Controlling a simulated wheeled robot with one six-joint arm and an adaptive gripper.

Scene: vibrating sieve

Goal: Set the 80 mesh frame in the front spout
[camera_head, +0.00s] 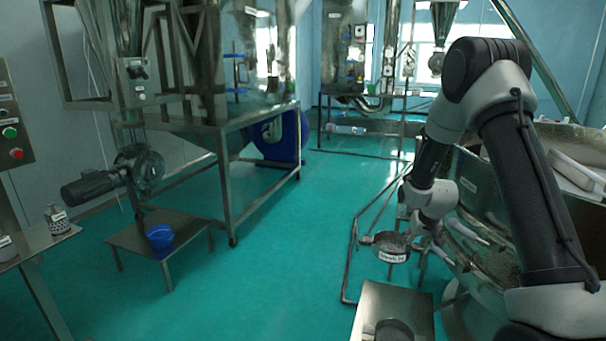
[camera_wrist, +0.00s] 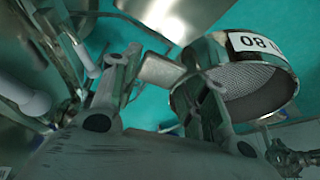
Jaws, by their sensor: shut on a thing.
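A round metal mesh frame (camera_head: 391,247) with a white label hangs from my gripper (camera_head: 424,230) in the head view. In the wrist view the frame (camera_wrist: 262,88) shows its grey mesh and a label with the digits 80 upside down. My gripper (camera_wrist: 165,78) is shut on the flat tab at the frame's side. The frame is in the air, clear of the floor. The big steel sieve (camera_head: 490,190) stands right of it, partly hidden by my arm. Spout-like tubes stick out of the sieve's near side; I cannot tell which is the front spout.
A small steel table (camera_head: 408,302) stands below the frame, with a round dark piece (camera_head: 393,331) on it. The green floor between is clear.

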